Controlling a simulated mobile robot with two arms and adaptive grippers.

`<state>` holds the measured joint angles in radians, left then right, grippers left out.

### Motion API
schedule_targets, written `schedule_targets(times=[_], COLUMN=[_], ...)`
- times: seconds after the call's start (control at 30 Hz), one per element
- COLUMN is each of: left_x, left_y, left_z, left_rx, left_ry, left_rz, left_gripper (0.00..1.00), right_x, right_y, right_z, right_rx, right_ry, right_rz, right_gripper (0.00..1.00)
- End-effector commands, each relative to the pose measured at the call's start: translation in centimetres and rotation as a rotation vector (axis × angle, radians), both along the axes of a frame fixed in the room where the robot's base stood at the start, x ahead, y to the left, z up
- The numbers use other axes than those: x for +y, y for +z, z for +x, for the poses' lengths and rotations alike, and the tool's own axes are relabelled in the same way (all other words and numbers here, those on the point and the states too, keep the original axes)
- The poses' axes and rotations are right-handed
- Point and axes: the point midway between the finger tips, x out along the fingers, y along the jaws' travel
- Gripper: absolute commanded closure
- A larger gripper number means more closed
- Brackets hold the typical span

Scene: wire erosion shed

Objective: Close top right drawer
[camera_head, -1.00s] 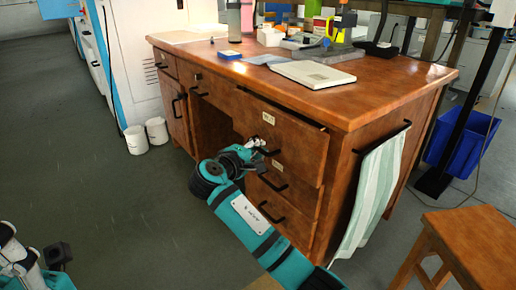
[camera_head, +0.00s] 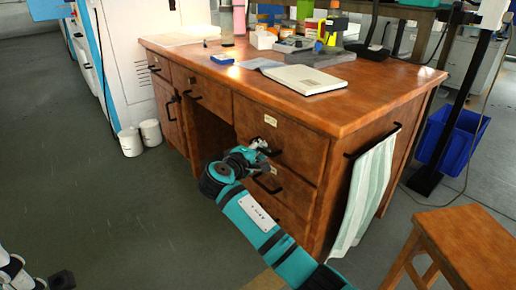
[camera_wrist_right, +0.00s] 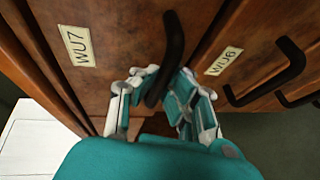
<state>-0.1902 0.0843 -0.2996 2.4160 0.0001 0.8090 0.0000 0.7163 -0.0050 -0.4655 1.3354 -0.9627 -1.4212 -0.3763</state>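The top right drawer (camera_head: 285,134) is a brown wooden front with a small pale label and a black bar handle. In the head view its front looks flush with the desk (camera_head: 190,50). My right gripper (camera_head: 258,146) is at this handle. In the right wrist view the handle (camera_wrist_right: 172,45) runs between the fingers of my right gripper (camera_wrist_right: 160,88), which close in on both sides of it. The label there (camera_wrist_right: 77,47) reads WU7. My left gripper (camera_head: 20,272) shows only partly at the bottom left corner, and its opening is unclear.
Lower drawers with black handles (camera_head: 268,184) lie under it. A striped towel (camera_head: 362,195) hangs on the desk's right side. A wooden stool (camera_head: 465,245) stands at the lower right, a blue bin (camera_head: 465,138) behind it.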

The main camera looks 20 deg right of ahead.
Motion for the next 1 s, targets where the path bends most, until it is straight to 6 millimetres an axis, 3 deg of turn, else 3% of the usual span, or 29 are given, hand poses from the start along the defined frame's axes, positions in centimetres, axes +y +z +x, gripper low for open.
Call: schedule_targets(times=[0.03,0.3,0.67,1.0], left_x=[0.0,0.0,0.0,0.0], left_y=[0.0,0.0,0.0,0.0], left_z=[0.0,0.0,0.1,0.0], left_rx=[0.000,0.000,0.000,0.000], left_ry=[0.000,0.000,0.000,0.000], left_rz=[0.000,0.000,0.001,0.001], left_gripper=[1.00,1.00,1.00,1.00], right_x=[-0.3,-0.2,0.5,5.3], right_y=[0.3,0.2,0.2,1.4], right_z=[0.0,0.0,-0.4,-4.9], right_rx=[-0.007,-0.004,-0.002,-0.002], right_ry=[-0.006,-0.005,-0.001,-0.001], right_rz=[-0.001,-0.001,-0.001,0.002], right_gripper=[1.00,0.65,0.65,0.65])
